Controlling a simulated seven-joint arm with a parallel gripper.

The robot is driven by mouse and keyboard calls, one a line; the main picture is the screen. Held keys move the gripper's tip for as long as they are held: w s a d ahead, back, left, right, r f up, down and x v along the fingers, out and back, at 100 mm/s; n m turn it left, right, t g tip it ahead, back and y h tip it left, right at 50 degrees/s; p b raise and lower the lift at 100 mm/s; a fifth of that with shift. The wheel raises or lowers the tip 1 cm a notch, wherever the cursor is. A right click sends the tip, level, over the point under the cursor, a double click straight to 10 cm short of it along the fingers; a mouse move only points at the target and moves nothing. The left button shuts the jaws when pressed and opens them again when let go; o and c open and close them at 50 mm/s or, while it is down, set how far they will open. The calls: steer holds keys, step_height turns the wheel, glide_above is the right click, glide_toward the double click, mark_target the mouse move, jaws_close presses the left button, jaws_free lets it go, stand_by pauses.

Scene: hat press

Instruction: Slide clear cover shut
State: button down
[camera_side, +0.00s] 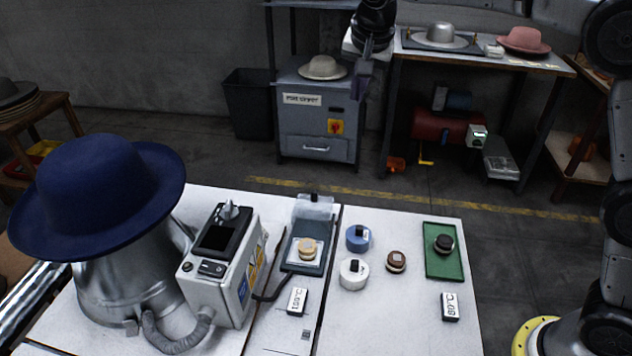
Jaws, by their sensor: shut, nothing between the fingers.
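The clear cover (315,208) is a see-through plate with a small black knob, at the back end of a dark grey tray-like base (290,263) on the white table. The front of the base is uncovered, and a tan round disc (307,246) on a white square sits there in the open. My gripper (361,94) is at the top middle, pointing down, shut and empty. In the picture it is above and slightly right of the cover, well apart from it.
A blue puck (358,238), white puck (354,273) and brown puck (396,261) stand right of the base. A green mat (440,264) holds a dark puck. A control box (222,265) and blue hat (100,190) stand left. Label blocks (297,301) (450,306) lie in front.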

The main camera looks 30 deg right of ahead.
mark_target(309, 218)
steer(key=w+a+f+g, duration=0.1)
steer(key=w+f, duration=0.2)
steer(key=f, duration=0.5)
steer(key=w+a+f+n, duration=0.1)
steer(key=w+f, duration=0.1)
steer(key=f, duration=0.6)
steer(key=w+a+f+g, duration=0.1)
steer(key=w+a+f, duration=0.15)
steer(key=f, duration=0.45)
steer(key=shift+s+a+f, duration=0.1)
steer(key=shift+s+a, duration=0.9)
steer(key=shift+s, duration=0.3)
steer(key=s+a, duration=0.6)
steer(key=shift+s+a, duration=0.4)
steer(key=shift+f+h, duration=0.1)
steer(key=shift+h, duration=0.2)
